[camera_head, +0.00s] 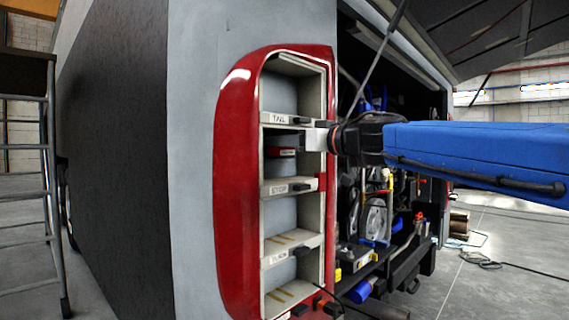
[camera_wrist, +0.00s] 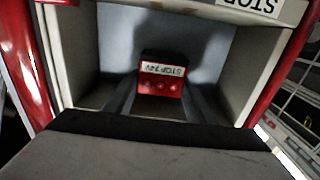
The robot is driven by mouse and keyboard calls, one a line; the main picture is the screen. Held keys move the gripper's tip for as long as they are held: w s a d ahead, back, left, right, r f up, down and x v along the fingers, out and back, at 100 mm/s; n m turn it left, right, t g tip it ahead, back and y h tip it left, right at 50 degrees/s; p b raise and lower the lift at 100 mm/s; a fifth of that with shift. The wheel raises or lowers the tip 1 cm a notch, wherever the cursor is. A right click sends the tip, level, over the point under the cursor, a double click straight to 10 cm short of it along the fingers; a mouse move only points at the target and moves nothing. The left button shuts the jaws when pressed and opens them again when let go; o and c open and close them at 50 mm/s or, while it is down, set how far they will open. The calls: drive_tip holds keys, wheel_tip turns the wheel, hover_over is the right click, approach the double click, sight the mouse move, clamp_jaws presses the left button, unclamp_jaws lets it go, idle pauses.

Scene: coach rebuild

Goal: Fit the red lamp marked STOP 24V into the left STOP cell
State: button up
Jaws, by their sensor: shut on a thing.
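The red lamp (camera_wrist: 160,87) shows in the wrist view with its white STOP 24V label upside down. In the head view the lamp (camera_head: 283,153) is inside the lamp housing's second cell from the top, above the lip labelled STOP (camera_head: 291,188). My gripper (camera_wrist: 160,98) reaches into this cell with a dark finger on each side of the lamp, shut on it. The grey cell walls (camera_wrist: 226,65) stand apart from the fingers on both sides. Whether the lamp touches the back of the cell cannot be told.
The red-rimmed housing (camera_head: 228,180) has an empty cell above, over the TAIL label (camera_head: 292,119), and more cells below. An open bay (camera_head: 375,215) with machinery lies to the right.

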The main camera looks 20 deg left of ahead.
sight(271, 161)
drive_tip(key=shift+f, duration=2.4)
drive_tip(key=shift+w+a+f, duration=0.1)
drive_tip(key=shift+a+f, duration=0.1)
drive_tip(key=o, duration=1.1)
drive_tip(key=shift+f, duration=0.1)
drive_tip(key=shift+d, duration=0.35)
drive_tip(key=v, duration=1.1)
drive_tip(key=shift+s, duration=0.2)
drive_tip(key=shift+d, duration=0.25)
